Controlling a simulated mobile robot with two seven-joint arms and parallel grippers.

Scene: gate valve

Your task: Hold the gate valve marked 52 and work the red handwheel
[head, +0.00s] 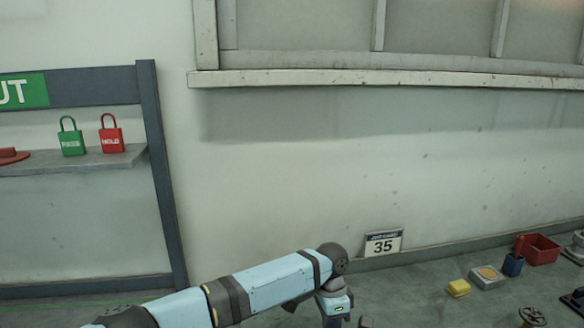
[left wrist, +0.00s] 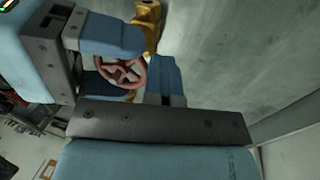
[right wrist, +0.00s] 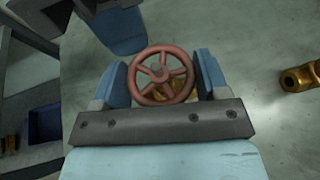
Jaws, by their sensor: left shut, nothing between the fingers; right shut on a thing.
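The red handwheel (right wrist: 162,72) sits between the two fingers of my right gripper (right wrist: 160,85) in the right wrist view, with a little brass of the valve (right wrist: 165,98) showing below it. The right gripper is shut on the valve; I cannot tell whether on its body or the wheel. In the left wrist view the handwheel (left wrist: 122,72) lies just left of my left gripper (left wrist: 167,60), which is shut and empty. Its fingers also show above the wheel in the right wrist view (right wrist: 128,48); contact is unclear. The marking 52 is not visible. The head view does not show the held valve.
A sign marked 35 (head: 383,243) stands against the wall. A red bin (head: 540,249), a yellow block (head: 458,288) and a brass wheeled part (head: 532,316) are on the right. Another brass fitting (right wrist: 300,78) lies right of my right gripper. A lockout shelf (head: 75,162) is left.

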